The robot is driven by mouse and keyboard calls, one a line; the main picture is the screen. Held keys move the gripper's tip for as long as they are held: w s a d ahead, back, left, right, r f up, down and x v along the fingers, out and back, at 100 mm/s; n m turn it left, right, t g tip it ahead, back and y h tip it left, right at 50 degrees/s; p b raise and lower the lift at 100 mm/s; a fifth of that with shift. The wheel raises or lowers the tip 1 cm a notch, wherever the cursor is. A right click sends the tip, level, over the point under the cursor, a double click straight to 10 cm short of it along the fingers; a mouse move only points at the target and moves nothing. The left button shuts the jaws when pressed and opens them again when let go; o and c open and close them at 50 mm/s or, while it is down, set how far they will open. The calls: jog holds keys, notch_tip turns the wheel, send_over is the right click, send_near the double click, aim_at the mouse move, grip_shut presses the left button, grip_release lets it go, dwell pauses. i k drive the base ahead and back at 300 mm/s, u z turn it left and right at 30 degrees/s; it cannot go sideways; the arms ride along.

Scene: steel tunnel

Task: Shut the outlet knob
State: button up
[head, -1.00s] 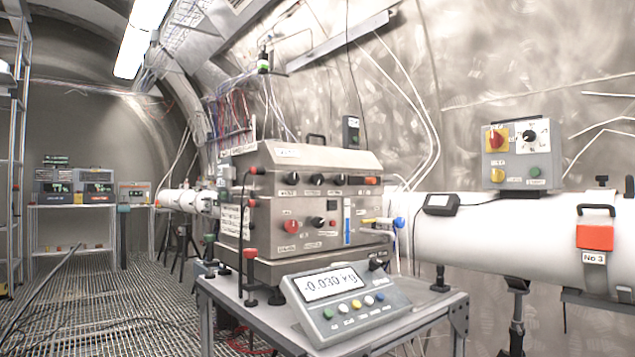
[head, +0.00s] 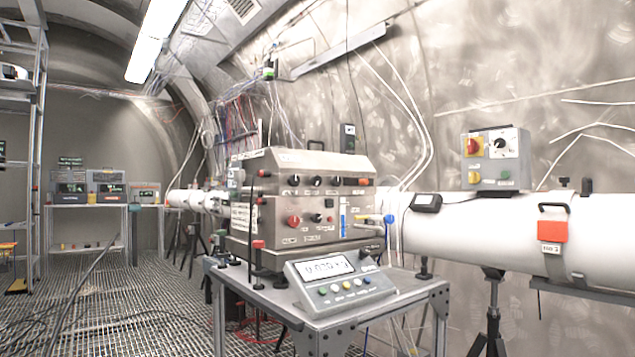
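A steel control box (head: 300,195) stands on a grey cart. Its front has a row of black knobs (head: 318,181) along the top, an orange knob (head: 364,181) at that row's right end, and a red knob (head: 293,221) and a black knob (head: 316,218) lower down. A blue-ended fitting with a yellow part (head: 389,219) sticks out at its right side. The labels are too small to read, so I cannot tell which knob is the outlet. My gripper is not in view.
A scale display (head: 342,283) sits at the front of the cart (head: 405,298). A thick white pipe (head: 480,228) runs behind to the right, carrying a grey switch box (head: 496,160). A metal shelf (head: 38,140) stands at left. The grating floor (head: 125,300) at left is mostly open.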

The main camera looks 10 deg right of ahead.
aim_at(316, 181)
jog(key=z, duration=0.9)
jog(key=i, duration=0.85)
jog(key=u, duration=0.15)
